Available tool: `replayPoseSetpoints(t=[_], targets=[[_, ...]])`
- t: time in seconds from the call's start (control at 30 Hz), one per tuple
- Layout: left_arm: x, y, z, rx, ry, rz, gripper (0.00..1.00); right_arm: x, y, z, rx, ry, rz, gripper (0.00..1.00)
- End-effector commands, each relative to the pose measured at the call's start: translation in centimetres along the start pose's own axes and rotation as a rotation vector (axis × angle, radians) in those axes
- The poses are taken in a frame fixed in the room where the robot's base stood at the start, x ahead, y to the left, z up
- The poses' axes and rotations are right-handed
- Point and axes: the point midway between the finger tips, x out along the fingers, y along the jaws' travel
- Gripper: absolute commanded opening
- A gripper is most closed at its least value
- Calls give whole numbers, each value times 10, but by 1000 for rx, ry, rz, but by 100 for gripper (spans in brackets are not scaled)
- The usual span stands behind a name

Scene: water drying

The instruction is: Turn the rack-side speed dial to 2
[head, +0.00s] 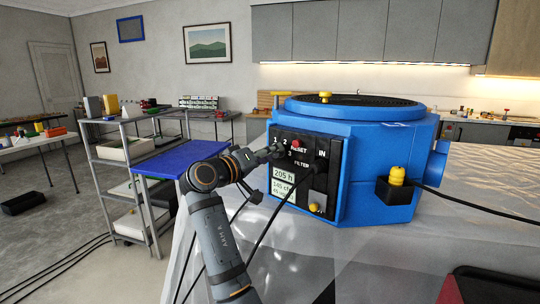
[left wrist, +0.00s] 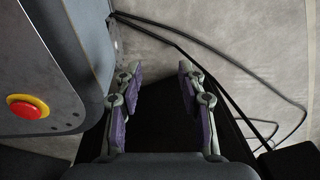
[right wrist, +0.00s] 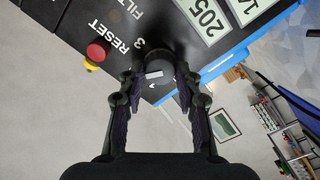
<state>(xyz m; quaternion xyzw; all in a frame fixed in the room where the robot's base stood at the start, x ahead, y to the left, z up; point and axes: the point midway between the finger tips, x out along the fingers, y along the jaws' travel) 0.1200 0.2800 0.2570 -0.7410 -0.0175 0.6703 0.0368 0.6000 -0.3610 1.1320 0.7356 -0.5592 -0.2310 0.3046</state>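The blue drying machine (head: 385,150) stands on the bench with a black control panel (head: 325,150) facing me. The black speed dial (right wrist: 156,58) is at the panel's edge, with a white mark on it and a printed 3 beside it. In the head view a 2 and a 3 show by the dial, which is mostly hidden by my right gripper (head: 268,155). In the right wrist view the right gripper (right wrist: 160,80) has a fingertip on each side of the dial; firm contact is unclear. My left gripper (left wrist: 158,70) is open and empty, above the floor.
The red RESET button (right wrist: 97,51) sits close to the dial. A black cable (head: 268,228) hangs from the panel. A red button (left wrist: 27,107) shows near my left gripper.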

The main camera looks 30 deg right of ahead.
Motion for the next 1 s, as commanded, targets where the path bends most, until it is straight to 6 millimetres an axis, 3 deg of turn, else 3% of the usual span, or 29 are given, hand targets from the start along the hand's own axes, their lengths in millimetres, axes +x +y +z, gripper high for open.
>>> replayPoseSetpoints(t=[0.17, 0.37, 0.47, 0.83, 1.0], targets=[[0, 1, 4, 0, -3, 2, 40, 0, 0, 0, 0, 0, 1, 56], [0, 2, 3, -1, -1, 3, 40, 0, 0, 0, 0, 0, 1, 56], [0, 1, -7, -1, 11, 1, 40, 0, 2, -2, 1, 0, 1, 56], [0, 1, -4, -1, 7, 1, 40, 0, 54, -53, 4, 1, 3, 56], [0, 1, -3, -1, 6, 1, 40, 0, 68, -68, 1, 0, 1, 56]])
